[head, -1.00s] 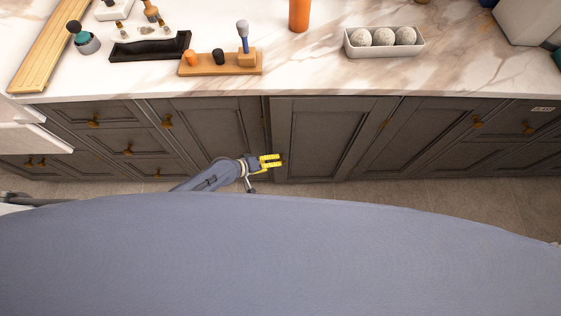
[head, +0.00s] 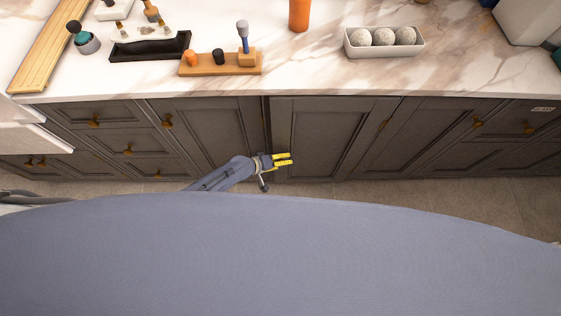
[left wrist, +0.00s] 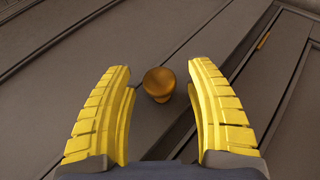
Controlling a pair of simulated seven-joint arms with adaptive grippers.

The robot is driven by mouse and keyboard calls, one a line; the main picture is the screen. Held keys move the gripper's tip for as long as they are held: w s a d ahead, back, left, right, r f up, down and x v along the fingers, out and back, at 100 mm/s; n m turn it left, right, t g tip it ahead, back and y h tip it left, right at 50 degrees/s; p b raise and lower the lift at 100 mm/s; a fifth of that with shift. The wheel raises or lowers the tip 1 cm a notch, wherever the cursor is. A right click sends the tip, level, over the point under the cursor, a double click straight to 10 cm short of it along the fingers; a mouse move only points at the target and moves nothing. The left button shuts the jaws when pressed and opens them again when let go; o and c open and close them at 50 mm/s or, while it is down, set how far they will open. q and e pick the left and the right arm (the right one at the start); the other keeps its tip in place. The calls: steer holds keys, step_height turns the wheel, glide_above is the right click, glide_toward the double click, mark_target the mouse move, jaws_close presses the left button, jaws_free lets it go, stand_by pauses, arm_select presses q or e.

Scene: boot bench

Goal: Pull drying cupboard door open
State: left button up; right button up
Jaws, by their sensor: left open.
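A dark grey panelled cupboard door (head: 318,130) stands under the counter in the middle of the head view. I take it as the drying cupboard door; no label shows on it. My left gripper (head: 290,159) is at this door's lower left part. In the left wrist view a round brass knob (left wrist: 158,83) sits between the two yellow fingers of my left gripper (left wrist: 164,85), near their tips. The fingers are open, with a gap on each side of the knob. The knob is hidden behind the gripper in the head view. My right gripper is not in view.
More grey doors and drawers with brass knobs (head: 167,121) flank the door. The marble counter (head: 300,78) above bears a wooden brush stand (head: 215,70), a black tray (head: 150,47), an orange cylinder (head: 299,14) and a white box of balls (head: 385,50). The tiled floor (head: 400,190) in front looks clear.

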arm_select(q)
jaws_close()
stand_by(0.3)
